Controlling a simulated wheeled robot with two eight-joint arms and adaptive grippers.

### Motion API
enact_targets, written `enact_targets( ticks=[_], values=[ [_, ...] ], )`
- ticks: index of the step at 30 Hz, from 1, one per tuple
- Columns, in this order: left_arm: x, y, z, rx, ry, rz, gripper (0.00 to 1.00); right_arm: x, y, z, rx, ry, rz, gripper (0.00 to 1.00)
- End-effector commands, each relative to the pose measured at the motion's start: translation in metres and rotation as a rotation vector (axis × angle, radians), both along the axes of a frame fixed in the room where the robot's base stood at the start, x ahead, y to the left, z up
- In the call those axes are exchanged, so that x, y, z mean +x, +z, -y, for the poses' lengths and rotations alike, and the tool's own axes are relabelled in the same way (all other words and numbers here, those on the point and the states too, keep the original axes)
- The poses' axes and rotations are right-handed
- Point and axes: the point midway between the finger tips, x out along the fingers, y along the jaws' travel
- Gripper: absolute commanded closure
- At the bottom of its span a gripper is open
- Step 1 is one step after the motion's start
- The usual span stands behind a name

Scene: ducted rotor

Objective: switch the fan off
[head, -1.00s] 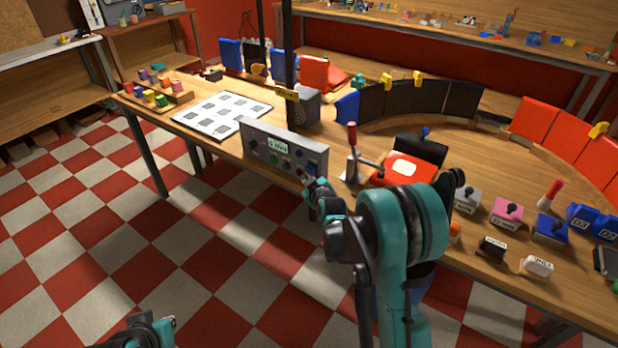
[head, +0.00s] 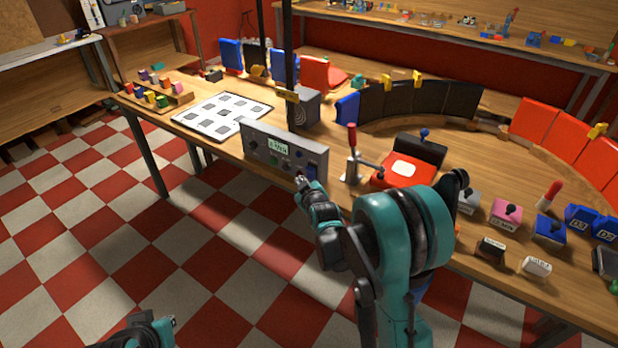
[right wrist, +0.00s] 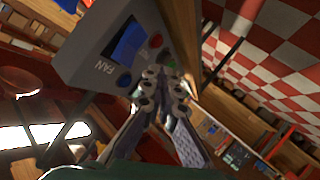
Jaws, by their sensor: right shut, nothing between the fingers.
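A grey control box (head: 284,150) stands at the table's front edge, with a lit display and several buttons. Its large blue rocker switch (head: 313,170) is at the right end of its face. In the right wrist view the blue rocker (right wrist: 128,42) sits beside the printed word FAN, with red, green and blue round buttons near it. I cannot tell which way the rocker is tipped. My right gripper (head: 300,182) is shut and empty just in front of the panel's lower right; its fingertips (right wrist: 163,88) appear close to the buttons. My left gripper (head: 158,328) shows only partly at the bottom left.
A grey box with a round ringed face (head: 306,108) stands behind the control box by a dark post. A white patterned board (head: 222,115) lies to the left.

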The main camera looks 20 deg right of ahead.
Motion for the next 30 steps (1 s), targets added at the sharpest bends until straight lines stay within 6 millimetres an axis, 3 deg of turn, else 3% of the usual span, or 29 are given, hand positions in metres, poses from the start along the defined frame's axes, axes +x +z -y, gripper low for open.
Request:
enact_targets(
  ticks=[9,25,30],
  values=[
    [0.0,0.006,0.0,0.0,0.0,0.0,1.0,-0.015,0.011,-0.019,0.0,0.0,0.0,1.0],
    [0.0,0.006,0.0,0.0,0.0,0.0,1.0,-0.017,0.013,-0.02,0.003,-0.001,-0.003,1.0],
    [0.0,0.006,0.0,0.0,0.0,0.0,1.0,-0.042,0.033,-0.022,0.048,-0.018,-0.056,1.0]
  ],
)
